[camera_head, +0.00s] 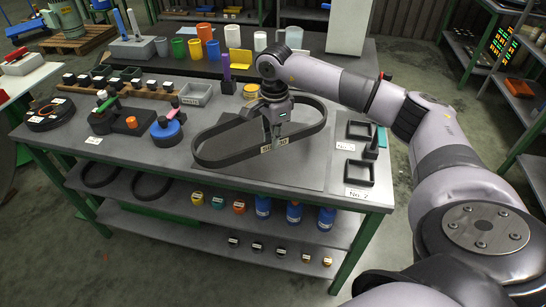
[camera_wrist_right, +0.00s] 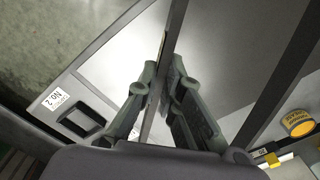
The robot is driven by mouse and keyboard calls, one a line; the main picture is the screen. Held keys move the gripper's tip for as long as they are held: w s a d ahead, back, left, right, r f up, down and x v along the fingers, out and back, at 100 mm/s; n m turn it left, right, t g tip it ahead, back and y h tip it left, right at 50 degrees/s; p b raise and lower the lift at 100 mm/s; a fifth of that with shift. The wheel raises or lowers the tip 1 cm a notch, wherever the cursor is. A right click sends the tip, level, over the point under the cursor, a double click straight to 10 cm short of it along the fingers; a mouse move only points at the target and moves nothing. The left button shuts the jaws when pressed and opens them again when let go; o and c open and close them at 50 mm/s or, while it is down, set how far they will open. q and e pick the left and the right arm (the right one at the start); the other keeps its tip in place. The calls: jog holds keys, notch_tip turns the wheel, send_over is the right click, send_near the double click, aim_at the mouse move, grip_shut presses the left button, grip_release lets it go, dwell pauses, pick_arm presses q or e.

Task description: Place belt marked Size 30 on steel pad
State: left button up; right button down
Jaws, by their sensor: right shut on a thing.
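My right gripper (camera_head: 274,132) is shut on the wall of a large black belt (camera_head: 230,157). A pale label shows on the belt's near side, too small to read surely. The belt forms a long loop over the grey steel pad (camera_head: 300,173) on the table; I cannot tell whether it touches the pad. In the right wrist view the fingers (camera_wrist_right: 162,88) pinch the belt's thin edge (camera_wrist_right: 174,30), with the grey surface behind. My left gripper is not in view.
Small black frames (camera_head: 359,173) and a label stand right of the pad. Coloured cups (camera_head: 205,33) stand behind. More belts (camera_head: 151,187) lie on the shelf below.

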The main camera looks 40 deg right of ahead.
aim_at(273, 169)
notch_tip(273, 169, down, 4)
jog(key=shift+f+p, duration=0.6)
jog(key=shift+f, duration=1.7)
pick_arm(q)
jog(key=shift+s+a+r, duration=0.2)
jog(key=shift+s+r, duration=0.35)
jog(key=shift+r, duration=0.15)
pick_arm(e)
jog(key=c, duration=1.8)
grip_release()
jog(key=shift+o, duration=0.2)
jog(key=shift+r, duration=0.1)
pick_arm(q)
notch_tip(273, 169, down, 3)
jog(key=b, duration=0.2)
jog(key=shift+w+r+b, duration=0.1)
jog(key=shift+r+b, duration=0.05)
jog(key=shift+b, duration=0.2)
pick_arm(e)
notch_tip(273, 169, up, 12)
jog(key=shift+s+f, duration=0.1)
jog(key=shift+s, duration=0.05)
